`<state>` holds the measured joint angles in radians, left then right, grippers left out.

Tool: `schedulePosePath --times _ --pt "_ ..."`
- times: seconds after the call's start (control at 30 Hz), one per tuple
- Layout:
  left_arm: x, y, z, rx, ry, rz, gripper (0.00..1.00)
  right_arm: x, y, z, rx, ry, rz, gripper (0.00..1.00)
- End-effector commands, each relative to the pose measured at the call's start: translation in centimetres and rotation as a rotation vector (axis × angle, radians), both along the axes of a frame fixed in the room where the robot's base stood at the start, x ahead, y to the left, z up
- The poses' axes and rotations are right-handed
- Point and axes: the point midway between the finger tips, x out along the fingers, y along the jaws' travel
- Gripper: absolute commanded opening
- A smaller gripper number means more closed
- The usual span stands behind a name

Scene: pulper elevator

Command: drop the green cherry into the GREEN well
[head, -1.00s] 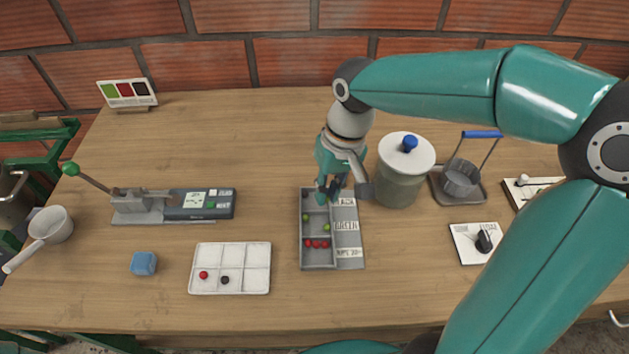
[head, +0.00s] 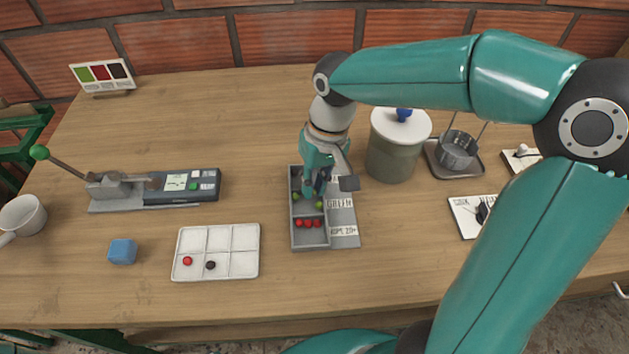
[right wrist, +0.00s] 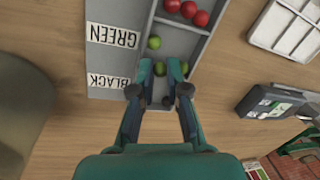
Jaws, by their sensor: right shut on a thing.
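The grey sorting tray (head: 311,243) has a black, a green and a ripe well, with labels along its right side in the head view. My right gripper (head: 314,190) is over the tray near the far part of the green well. In the right wrist view, it (right wrist: 160,70) is shut on a green cherry (right wrist: 160,68). Two other green cherries show in the green well, one near the label side (right wrist: 154,42) and one beside the right finger (right wrist: 185,68). A dark cherry (right wrist: 167,102) shows between the fingers, in the black well. The held cherry's height is unclear.
Red cherries (head: 309,223) lie in the ripe well. A white divided tray (head: 217,250) with a red and a dark cherry stands left. A lidded jar (head: 392,155) stands close right of the gripper. A blue block (head: 122,251) and lever device (head: 150,190) are further left.

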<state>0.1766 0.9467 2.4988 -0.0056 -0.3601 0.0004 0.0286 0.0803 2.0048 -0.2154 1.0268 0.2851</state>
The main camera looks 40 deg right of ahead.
Motion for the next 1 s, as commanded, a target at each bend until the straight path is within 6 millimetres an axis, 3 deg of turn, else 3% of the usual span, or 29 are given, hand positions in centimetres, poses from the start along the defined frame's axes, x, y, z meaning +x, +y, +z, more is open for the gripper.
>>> schedulePosePath --times 0.03,0.2,0.57,0.77,1.0 --pt "0.0 0.0 0.0 0.000 0.000 0.000 0.72 0.0 0.0 0.0 0.000 0.000 0.000 0.19" --pt "0.0 0.0 0.0 0.000 0.000 0.000 0.72 0.0 0.0 0.0 0.000 0.000 0.001 0.43" --pt "0.0 0.0 0.1 0.000 0.000 0.000 0.72 0.1 0.0 0.4 0.000 -0.001 0.001 0.43" --pt "0.0 0.0 0.1 0.000 0.000 0.000 0.72 0.0 -0.4 2.9 0.000 -0.004 0.001 0.43" --pt "0.0 0.0 0.1 0.000 0.000 0.000 0.72 -0.1 -1.2 7.7 0.000 -0.005 0.001 0.43"
